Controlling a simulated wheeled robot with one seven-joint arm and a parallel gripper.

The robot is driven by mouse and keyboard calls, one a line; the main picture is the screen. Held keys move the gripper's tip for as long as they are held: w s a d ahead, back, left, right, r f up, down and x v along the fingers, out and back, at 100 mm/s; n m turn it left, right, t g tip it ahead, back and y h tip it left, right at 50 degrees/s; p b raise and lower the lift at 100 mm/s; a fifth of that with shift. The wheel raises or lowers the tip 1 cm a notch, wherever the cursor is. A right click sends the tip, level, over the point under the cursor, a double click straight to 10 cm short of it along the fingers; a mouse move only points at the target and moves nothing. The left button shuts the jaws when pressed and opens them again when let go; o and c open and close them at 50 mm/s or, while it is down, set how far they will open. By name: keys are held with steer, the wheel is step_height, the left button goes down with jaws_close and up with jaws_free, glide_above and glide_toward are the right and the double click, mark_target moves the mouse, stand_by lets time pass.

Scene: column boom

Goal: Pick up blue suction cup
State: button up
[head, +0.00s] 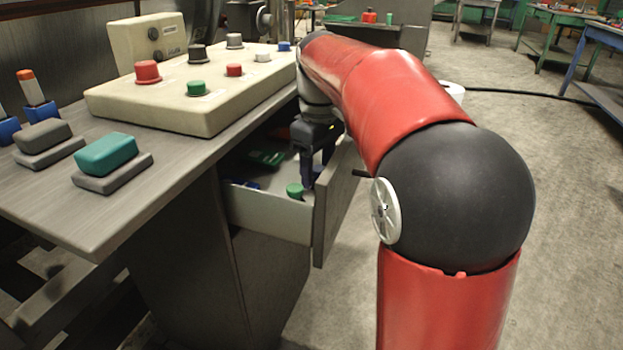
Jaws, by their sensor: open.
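My gripper (316,174) points down into the open drawer (268,219) under the worktop. Its dark fingers are apart, and I cannot tell whether anything lies between them. A small dark blue item (245,184) lies in the drawer, left of my gripper and partly hidden by the drawer's near wall. It may be the blue suction cup, but its shape is too small to tell. A green round-topped piece (295,190) stands just left of my fingertips. A flat green item (266,158) lies further back in the drawer.
The drawer front (335,205) stands close right of my gripper. A beige control box (200,100) with several coloured knobs, including a small blue one (284,46), sits on the worktop (120,205). Teal (106,154) and grey (43,135) blocks lie at left.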

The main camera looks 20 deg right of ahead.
steer(key=shift+w+d, duration=0.15)
steer(key=shift+w, duration=0.05)
steer(key=c, duration=1.1)
steer(key=shift+o, duration=0.2)
steer(key=shift+r, duration=0.1)
